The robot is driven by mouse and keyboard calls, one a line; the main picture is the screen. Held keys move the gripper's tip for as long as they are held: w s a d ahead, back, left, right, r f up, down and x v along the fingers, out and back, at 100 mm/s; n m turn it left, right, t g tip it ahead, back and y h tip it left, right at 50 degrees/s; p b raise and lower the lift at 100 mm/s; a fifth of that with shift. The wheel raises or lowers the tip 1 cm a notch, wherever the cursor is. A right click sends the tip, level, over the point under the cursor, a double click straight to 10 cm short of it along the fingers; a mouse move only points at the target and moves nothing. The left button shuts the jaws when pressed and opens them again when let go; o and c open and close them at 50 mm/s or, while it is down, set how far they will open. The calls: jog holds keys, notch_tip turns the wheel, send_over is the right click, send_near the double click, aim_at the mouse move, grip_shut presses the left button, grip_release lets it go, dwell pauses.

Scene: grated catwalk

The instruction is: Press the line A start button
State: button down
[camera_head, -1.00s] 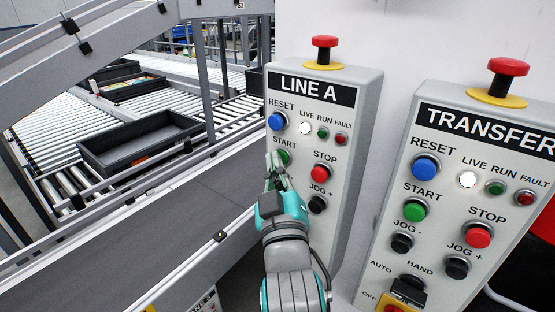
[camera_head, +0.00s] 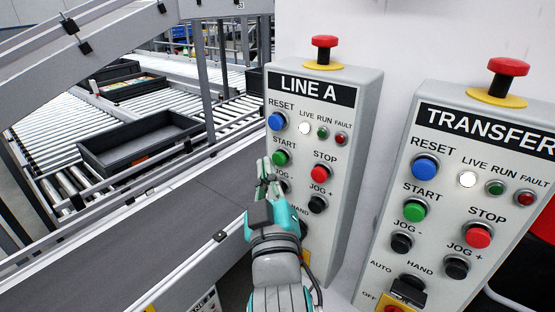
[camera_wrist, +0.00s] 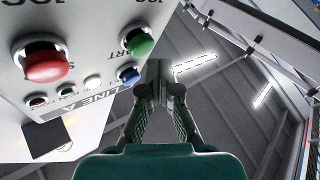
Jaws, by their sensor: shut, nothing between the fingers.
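The line A panel (camera_head: 347,120) is a grey box with a black LINE A label. Its green start button (camera_head: 281,158) sits under the word START, below the blue reset button (camera_head: 276,121) and left of the red stop button (camera_head: 320,173). My gripper (camera_head: 263,168) is shut and empty, its fingertips just left of and below the start button, apart from it in the picture. It partly hides the JOG - button. In the wrist view the green start button (camera_wrist: 140,42) is above my gripper (camera_wrist: 158,88), with the red stop button (camera_wrist: 45,62) to the left.
A similar TRANSFER panel (camera_head: 455,250) with its own green start button (camera_head: 415,211) stands at the right. A red emergency stop (camera_head: 324,42) tops the line A panel. A conveyor (camera_head: 130,235) with grey rails runs at the left, with a dark tray (camera_head: 140,145) behind.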

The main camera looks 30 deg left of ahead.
jog(key=shift+s+a, duration=0.2)
jog(key=shift+s, duration=2.3)
jog(key=w+d+f+m+h, duration=0.2)
jog(key=d+f+h, duration=0.1)
jog(key=d+f, duration=1.25)
jog(key=s+d+f+m+h, duration=0.3)
jog(key=s+d+f, duration=0.2)
jog(key=d+f, duration=0.65)
jog(key=s+d+f+m+h, duration=0.4)
jog(key=s+d+f, duration=0.3)
jog(key=s+d, duration=0.45)
jog(key=s+d+m+g+h, duration=0.1)
jog(key=s+d+m+h, duration=0.2)
jog(key=s, duration=1.1)
jog(key=d+m, duration=0.1)
jog(key=d, duration=0.1)
jog(key=shift+d+g, duration=0.4)
